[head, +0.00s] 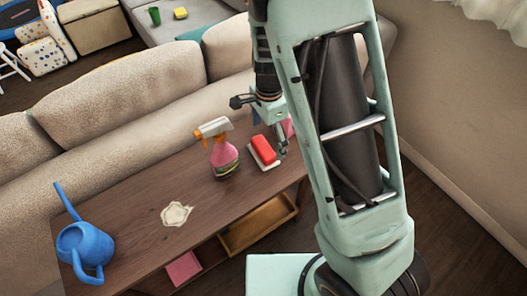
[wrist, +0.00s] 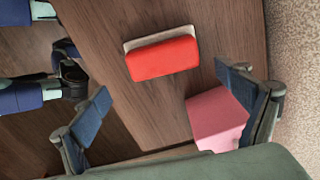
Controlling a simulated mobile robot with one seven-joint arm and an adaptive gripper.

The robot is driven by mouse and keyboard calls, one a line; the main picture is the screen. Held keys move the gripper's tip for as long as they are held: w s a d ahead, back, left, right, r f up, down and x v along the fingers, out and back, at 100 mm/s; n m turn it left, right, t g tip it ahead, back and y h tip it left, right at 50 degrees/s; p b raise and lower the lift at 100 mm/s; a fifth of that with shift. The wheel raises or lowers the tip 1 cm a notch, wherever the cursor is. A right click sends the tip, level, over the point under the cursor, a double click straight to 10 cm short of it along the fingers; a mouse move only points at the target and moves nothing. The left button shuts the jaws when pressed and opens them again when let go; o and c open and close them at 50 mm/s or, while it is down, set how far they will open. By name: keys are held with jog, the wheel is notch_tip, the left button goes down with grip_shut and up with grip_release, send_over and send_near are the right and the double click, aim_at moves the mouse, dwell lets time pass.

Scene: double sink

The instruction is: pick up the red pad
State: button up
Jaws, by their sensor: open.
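The red pad (head: 264,149) lies on a flat whitish piece on the wooden table, near the table's right end. In the wrist view the red pad (wrist: 163,60) is a rounded red block, with the pale piece (wrist: 128,46) showing along its far edge. My gripper (wrist: 170,95) is open and empty, its two dark blue fingertips spread wide. The pad is ahead of the fingertips, between their lines and apart from both. In the head view my gripper (head: 281,145) is beside the pad, partly hidden by my arm.
A pink block (wrist: 217,120) is close to my right finger in the wrist view. A pink spray bottle (head: 222,150) stands left of the pad. A crumpled pale item (head: 176,214) and a blue watering can (head: 84,246) are farther left. A sofa (head: 130,100) backs the table.

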aim_at(266, 145)
jog(key=f, duration=0.3)
jog(key=f+b, duration=0.1)
jog(key=f, duration=0.1)
jog(key=shift+w+a, duration=0.25)
jog(key=shift+r, duration=0.1)
jog(key=c, duration=1.2)
jog(key=shift+o, duration=0.2)
jog(key=shift+r, duration=0.15)
jog(key=shift+r, duration=0.25)
notch_tip(266, 145, up, 2)
jog(key=shift+r+p, duration=0.15)
jog(key=shift+p, duration=0.3)
jog(key=s+a+r+p, duration=0.2)
jog(key=s+r+p, duration=0.2)
jog(key=s+r, duration=0.6)
jog(key=s, duration=0.4)
jog(key=shift+a, duration=0.3)
